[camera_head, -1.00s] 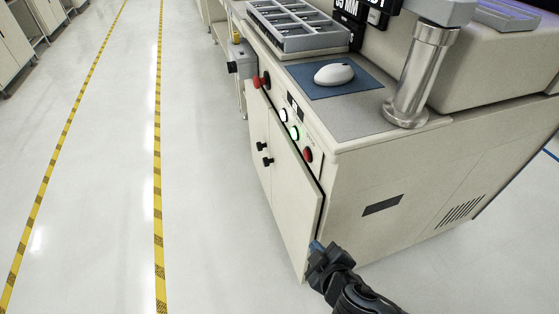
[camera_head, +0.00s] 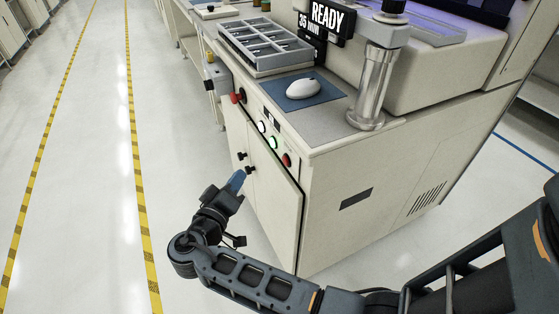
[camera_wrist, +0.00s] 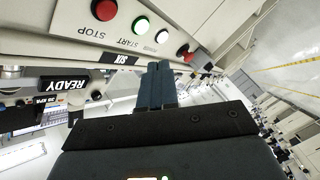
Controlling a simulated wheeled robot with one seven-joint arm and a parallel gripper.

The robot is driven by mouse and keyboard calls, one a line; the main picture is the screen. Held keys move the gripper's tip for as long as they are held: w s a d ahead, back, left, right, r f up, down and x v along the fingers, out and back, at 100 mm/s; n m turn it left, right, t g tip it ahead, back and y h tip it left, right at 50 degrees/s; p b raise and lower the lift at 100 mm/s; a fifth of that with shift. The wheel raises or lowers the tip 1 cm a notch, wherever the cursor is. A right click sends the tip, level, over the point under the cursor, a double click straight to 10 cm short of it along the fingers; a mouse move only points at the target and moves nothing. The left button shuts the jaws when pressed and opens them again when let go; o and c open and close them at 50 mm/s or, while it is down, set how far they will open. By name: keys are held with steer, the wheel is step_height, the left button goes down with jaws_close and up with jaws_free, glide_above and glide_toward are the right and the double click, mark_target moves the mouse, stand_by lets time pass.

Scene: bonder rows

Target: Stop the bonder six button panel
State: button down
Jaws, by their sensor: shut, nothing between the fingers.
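The bonder's button panel is on the front edge of the beige cabinet. In the head view it has a red button (camera_head: 287,160), a lit green button (camera_head: 273,142), a white button (camera_head: 262,127) and a red knob (camera_head: 238,97). In the wrist view the red button (camera_wrist: 103,9) is by the word STOP, the green button (camera_wrist: 141,25) by START, and a label reads SIX (camera_wrist: 121,60). My gripper (camera_head: 239,178) is shut and empty, in front of the cabinet and lower than the buttons in the head view. Its blue fingertips (camera_wrist: 158,66) appear apart from the panel.
Black door knobs (camera_head: 246,162) stick out near my fingertips. A READY display (camera_head: 327,16), a grey parts tray (camera_head: 265,43), a white mouse (camera_head: 303,88) and a metal post (camera_head: 374,80) are on top. The floor aisle (camera_head: 80,170) at left is clear.

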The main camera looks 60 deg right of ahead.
mark_target(286, 161)
stand_by(0.4)
steer(key=s+d+p, duration=0.2)
steer(key=s+d, duration=0.3)
steer(key=d, duration=0.2)
steer(key=shift+d+p, duration=0.15)
steer(key=shift+p, duration=0.25)
stand_by(1.9)
steer(key=shift+s+d, duration=0.2)
steer(key=shift+d, duration=0.15)
steer(key=shift+s+d, duration=0.25)
steer(key=shift+d, duration=0.1)
stand_by(0.7)
stand_by(0.4)
steer(key=shift+w+a+b, duration=0.5)
steer(key=shift+a+b, duration=0.05)
steer(key=shift+a, duration=0.15)
steer(key=shift+a, duration=0.1)
